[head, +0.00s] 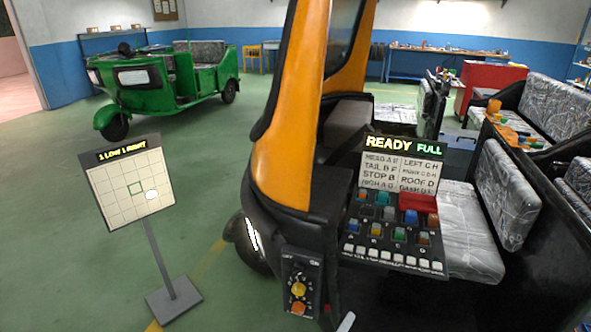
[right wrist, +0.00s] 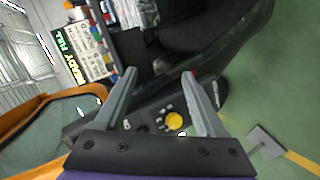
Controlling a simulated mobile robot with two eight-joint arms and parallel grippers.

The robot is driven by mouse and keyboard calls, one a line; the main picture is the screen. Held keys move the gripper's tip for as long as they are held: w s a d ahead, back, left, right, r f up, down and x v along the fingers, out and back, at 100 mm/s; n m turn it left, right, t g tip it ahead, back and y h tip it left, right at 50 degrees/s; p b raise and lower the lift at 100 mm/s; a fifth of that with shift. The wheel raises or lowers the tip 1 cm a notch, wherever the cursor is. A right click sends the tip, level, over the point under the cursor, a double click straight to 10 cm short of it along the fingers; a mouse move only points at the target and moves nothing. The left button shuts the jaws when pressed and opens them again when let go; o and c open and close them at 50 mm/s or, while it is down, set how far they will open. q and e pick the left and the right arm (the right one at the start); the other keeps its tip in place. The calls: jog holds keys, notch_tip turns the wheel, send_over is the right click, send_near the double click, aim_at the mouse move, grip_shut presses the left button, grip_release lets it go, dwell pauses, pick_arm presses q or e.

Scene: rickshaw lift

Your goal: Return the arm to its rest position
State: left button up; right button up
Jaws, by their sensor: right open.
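My right gripper (right wrist: 160,74) is open and empty in the right wrist view, its two grey fingers spread apart. Between and behind the fingers is a black control box (right wrist: 150,115) with a yellow knob (right wrist: 174,121); I see no contact. In the head view the control box (head: 300,285) is on the rickshaw's front, with the yellow knob (head: 298,289) above an orange one (head: 298,307). A small pale tip at the head view's bottom edge may be part of my right gripper. My left gripper is not in view.
An orange and black rickshaw (head: 285,130) fills the middle. Its button panel (head: 395,230) stands under a display (head: 402,143) reading "READY FULL". A grid board (head: 118,205) reading "1 LOW 1 RIGHT" stands left. A green rickshaw (head: 140,80) is behind. Green floor is free at left.

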jog(key=s+d+f+m+g+y, duration=0.2)
jog(key=s+d+f+m+g, duration=0.25)
jog(key=s+d, duration=0.5)
jog(key=s+a+m+g+y, duration=0.15)
jog(key=s+m+y, duration=0.25)
jog(key=s, duration=0.5)
pick_arm(q)
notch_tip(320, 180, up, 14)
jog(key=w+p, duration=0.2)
jog(key=p, duration=1)
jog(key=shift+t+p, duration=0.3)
jog(key=shift+p, duration=0.05)
pick_arm(e)
notch_tip(320, 180, up, 14)
jog(key=w, duration=0.2)
jog(key=shift+f, duration=0.15)
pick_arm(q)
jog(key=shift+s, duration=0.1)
